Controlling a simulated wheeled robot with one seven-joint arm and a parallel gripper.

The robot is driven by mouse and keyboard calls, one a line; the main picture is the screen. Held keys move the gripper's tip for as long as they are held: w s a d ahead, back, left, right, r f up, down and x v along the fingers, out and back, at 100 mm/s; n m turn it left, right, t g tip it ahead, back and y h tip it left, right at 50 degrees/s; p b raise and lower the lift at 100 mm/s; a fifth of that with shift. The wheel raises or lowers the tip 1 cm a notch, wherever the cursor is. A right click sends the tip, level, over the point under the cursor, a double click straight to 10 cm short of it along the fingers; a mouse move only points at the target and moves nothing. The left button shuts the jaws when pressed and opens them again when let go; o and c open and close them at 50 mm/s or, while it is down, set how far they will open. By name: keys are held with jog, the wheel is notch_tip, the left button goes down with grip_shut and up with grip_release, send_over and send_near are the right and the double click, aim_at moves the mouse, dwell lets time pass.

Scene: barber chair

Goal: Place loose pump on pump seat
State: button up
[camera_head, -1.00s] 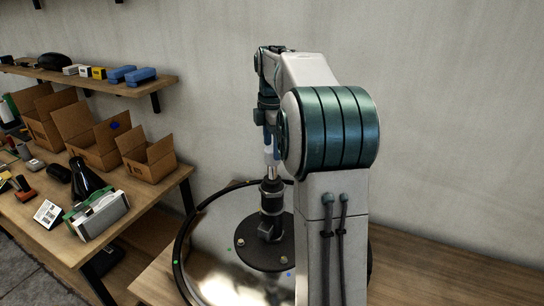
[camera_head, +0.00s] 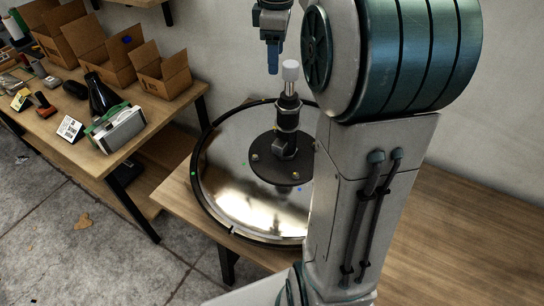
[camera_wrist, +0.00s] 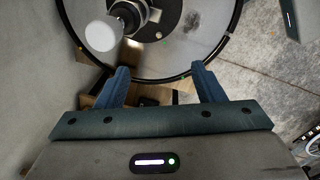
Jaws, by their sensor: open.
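The pump (camera_head: 287,118) is a dark cylinder with a silver rod and a white cap. It stands upright on a round black plate (camera_head: 268,173), which appears to be the pump seat, on a shiny black-rimmed disc (camera_head: 215,190). Its exact fit at the foot is too small to tell. The pump's white cap also shows in the wrist view (camera_wrist: 103,34), at the top left, beyond and outside the fingers. My gripper (camera_head: 273,70) is open and empty, its blue fingers apart from the cap, above and slightly left of it. It also shows in the wrist view (camera_wrist: 161,78).
The disc rests on a wooden table (camera_head: 450,235) against a wall. A wooden bench (camera_head: 110,170) at the left holds open cardboard boxes (camera_head: 163,74), a black flask (camera_head: 100,95) and a green-and-white device (camera_head: 117,127). Bare table lies right of my arm.

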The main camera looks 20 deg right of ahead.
jog(key=s+a+f+m+t, duration=0.1)
jog(key=s+a+f+m, duration=0.3)
jog(key=s, duration=0.6)
jog(key=s+a+f+m+t, duration=0.1)
jog(key=s+a+f+m, duration=0.4)
jog(key=s+f+m, duration=0.2)
notch_tip(320, 180, down, 3)
jog(key=s, duration=0.3)
jog(key=shift+r+m, duration=0.2)
jog(key=shift+m, duration=0.2)
jog(key=shift+a, duration=0.1)
